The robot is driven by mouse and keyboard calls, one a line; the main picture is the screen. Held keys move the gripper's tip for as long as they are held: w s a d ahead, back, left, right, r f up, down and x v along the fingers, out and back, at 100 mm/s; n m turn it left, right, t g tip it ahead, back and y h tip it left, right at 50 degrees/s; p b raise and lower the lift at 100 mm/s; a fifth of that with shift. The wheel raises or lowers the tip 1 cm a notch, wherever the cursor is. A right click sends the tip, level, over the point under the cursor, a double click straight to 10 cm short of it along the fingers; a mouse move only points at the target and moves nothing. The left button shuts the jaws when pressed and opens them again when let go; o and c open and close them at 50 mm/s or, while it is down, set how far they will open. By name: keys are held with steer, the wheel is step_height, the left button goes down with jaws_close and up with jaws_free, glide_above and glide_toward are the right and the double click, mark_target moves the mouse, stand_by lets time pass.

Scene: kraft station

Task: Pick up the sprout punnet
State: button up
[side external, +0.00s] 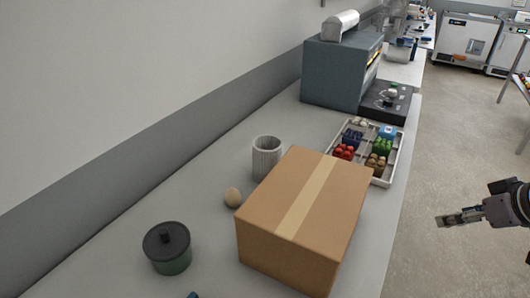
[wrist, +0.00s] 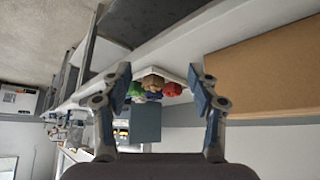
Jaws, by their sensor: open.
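The punnet with green contents (side external: 382,147), which looks like the sprout punnet, sits in a grey tray (side external: 398,165) on the bench, on its right side. In the wrist view green contents (wrist: 135,90) show beyond the fingers, left of brown and red ones; the punnet's lower part is hidden. My gripper (side external: 442,221) is at the right, out past the bench edge above the floor, well apart from the tray. In the wrist view its two fingers (wrist: 158,88) are spread with nothing between them.
A large cardboard box (side external: 327,212) stands just in front of the tray. Red (side external: 344,152), brown (side external: 376,162) and dark blue (side external: 352,137) punnets share the tray. A ribbed cup (side external: 266,158), egg (side external: 233,197) and green lidded pot (side external: 168,248) stand left. A grey oven (side external: 333,75) stands behind.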

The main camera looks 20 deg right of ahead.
steer(key=w+d+r+n+g, duration=0.1)
steer(key=w+r+n, duration=0.4)
steer(key=w+n, duration=0.15)
steer(key=n+g+h, duration=0.3)
steer(key=n, duration=1.8)
glide_above(383, 143)
steer(key=s+a, duration=0.2)
step_height(383, 143, down, 4)
steer(key=shift+m, duration=0.25)
steer(key=shift+s+x, duration=0.2)
steer(key=shift+x, duration=2.45)
steer(key=shift+s+x, duration=0.2)
steer(key=shift+x, duration=2.4)
steer(key=shift+a+f, duration=0.15)
steer(key=shift+a, duration=0.05)
steer(key=c, duration=0.8)
